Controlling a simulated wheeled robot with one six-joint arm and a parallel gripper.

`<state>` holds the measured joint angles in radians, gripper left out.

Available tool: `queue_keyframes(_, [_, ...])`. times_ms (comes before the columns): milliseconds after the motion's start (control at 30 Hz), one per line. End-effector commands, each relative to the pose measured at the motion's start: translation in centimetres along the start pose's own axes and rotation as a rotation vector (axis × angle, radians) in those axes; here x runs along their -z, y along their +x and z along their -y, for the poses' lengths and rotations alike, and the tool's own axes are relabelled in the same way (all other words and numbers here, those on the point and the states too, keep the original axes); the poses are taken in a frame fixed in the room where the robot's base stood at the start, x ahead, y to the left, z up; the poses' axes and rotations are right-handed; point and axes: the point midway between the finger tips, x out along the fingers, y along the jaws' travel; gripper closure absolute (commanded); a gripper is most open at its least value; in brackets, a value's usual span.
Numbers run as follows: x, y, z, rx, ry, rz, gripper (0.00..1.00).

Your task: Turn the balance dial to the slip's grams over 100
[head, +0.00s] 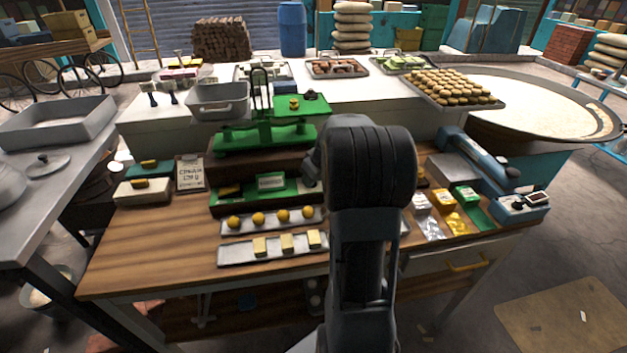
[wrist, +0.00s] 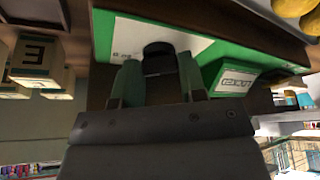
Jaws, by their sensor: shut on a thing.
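The green balance (head: 265,140) stands on a dark wooden block at the middle of the table. Below it is a green base (head: 290,193), which in the wrist view carries a white plate (wrist: 130,38). A dark round knob (wrist: 158,52), seemingly the dial, sits on that plate. My gripper (wrist: 157,72) has its two green-tipped fingers on either side of the knob, shut on it. Any scale or pointer reading is too small or hidden. My arm hides the base's right part in the head view.
A small green box with a white label (head: 270,181) sits close beside the knob. Yellow balls on a tray (head: 283,226) and pale blocks on another tray (head: 235,257) lie in front. Weights-like packets (head: 442,199) and a blue device (head: 520,208) stand at right. The table's front-left is clear.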

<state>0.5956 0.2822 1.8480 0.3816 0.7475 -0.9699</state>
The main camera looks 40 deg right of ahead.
Motion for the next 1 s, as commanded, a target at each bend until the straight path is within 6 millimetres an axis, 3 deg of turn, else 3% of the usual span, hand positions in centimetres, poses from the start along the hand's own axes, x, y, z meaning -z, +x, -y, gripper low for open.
queue_keyframes(667, [0.12, -0.1, 0.03, -0.028, 0.065, -0.003, 0.85])
queue_keyframes(700, [0.12, -0.1, 0.03, -0.028, 0.065, -0.003, 0.6])
queue_keyframes(800, [0.1, -0.09, 0.03, -0.028, 0.065, -0.002, 0.51])
queue_keyframes(1000, [0.05, -0.07, 0.02, -0.027, 0.064, -0.001, 0.51])
